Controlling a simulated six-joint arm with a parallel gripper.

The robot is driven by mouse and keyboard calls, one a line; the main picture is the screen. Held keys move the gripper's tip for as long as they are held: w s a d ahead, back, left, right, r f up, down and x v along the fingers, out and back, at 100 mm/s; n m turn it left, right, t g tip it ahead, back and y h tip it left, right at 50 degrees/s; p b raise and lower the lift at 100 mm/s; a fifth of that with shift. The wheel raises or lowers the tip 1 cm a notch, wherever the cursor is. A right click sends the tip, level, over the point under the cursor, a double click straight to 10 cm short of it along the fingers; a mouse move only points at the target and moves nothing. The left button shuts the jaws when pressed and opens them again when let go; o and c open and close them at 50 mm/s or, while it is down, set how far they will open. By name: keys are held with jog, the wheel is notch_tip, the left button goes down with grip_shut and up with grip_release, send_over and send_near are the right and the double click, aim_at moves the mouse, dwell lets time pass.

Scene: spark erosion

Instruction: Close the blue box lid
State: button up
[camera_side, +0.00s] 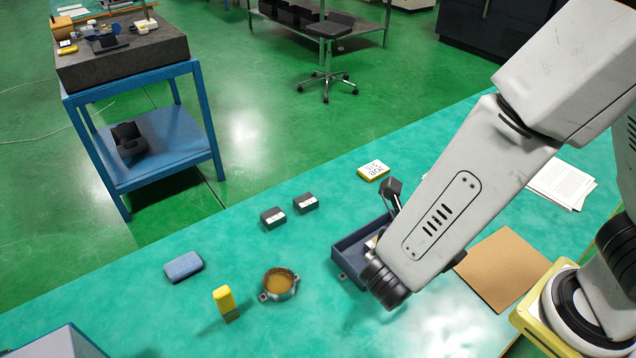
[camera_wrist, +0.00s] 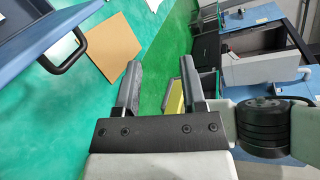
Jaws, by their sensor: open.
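A dark blue box (camera_side: 349,272) stands on the green bench in the side view, largely hidden behind my arm. Its lid cannot be made out there. In the wrist view, a blue panel (camera_wrist: 38,42) with a black bar handle (camera_wrist: 66,52) fills the upper left; I cannot tell whether it is the lid or the box wall. My gripper (camera_wrist: 160,66) is open, with two dark parallel fingers and nothing between them. The handle is left of the fingers and apart from them. In the side view the fingers are not clearly visible behind my arm.
A brown board (camera_side: 506,268) and white papers (camera_side: 561,183) lie right of the box. A round metal part (camera_side: 279,284), a yellow block (camera_side: 225,301), a blue-grey pad (camera_side: 183,267) and two dark blocks (camera_side: 273,218) lie to the left, with bare bench between them.

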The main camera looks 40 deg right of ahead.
jog(key=a+f+n+t+h, duration=0.1)
jog(key=a+f+n+t, duration=0.1)
jog(key=f, duration=0.5)
jog(key=a+f+n+t, duration=0.1)
jog(key=f+n+t, duration=0.2)
jog(key=f, duration=0.5)
jog(key=shift+w+a+f+n+h, duration=0.3)
jog(key=shift+a+n+h, duration=0.1)
jog(key=shift+n, duration=0.5)
jog(key=shift+d, duration=0.15)
jog(key=shift+x, duration=3.75)
jog(key=shift+c, duration=0.3)
grip_shut()
